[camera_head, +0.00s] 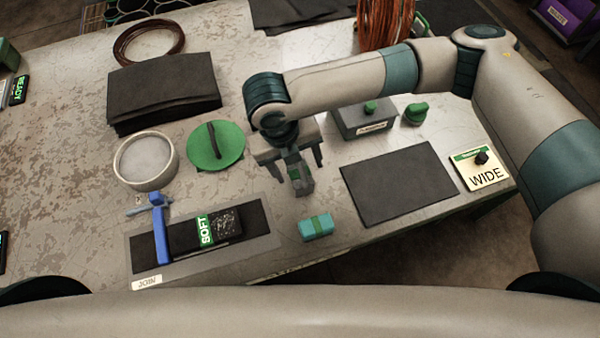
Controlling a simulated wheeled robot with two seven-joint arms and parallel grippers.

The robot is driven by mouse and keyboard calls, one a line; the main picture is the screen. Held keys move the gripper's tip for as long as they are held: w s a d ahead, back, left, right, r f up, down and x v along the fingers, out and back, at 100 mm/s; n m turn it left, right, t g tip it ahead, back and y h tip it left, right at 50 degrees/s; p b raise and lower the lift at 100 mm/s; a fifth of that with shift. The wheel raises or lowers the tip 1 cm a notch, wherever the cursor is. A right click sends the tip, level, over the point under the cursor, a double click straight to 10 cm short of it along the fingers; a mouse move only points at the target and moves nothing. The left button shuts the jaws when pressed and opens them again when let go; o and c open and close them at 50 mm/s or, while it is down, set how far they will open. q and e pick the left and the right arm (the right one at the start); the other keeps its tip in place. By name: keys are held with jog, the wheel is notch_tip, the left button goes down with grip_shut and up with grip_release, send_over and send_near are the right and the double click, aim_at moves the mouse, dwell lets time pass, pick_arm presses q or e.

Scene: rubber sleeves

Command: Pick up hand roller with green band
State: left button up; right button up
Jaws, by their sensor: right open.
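My left gripper is out of view.
A dark mat (398,184) and a WIDE card (482,168) lie to the right. A green disc (228,158), a white bowl (132,180), a blue tool (158,228) and a black SOFT block (225,222) are to the left. A grey box (362,127) stands behind.

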aim_at(298, 173)
jog(key=shift+f+p, duration=0.35)
jog(key=shift+f, duration=0.1)
jog(key=shift+w+f+p, duration=0.15)
jog(key=shift+f+p, duration=0.25)
jog(key=shift+f, duration=0.7)
jog(key=shift+w+f+p, duration=0.15)
jog(key=shift+f+p, duration=0.25)
jog(key=shift+f, duration=0.65)
jog(key=c, duration=1.4)
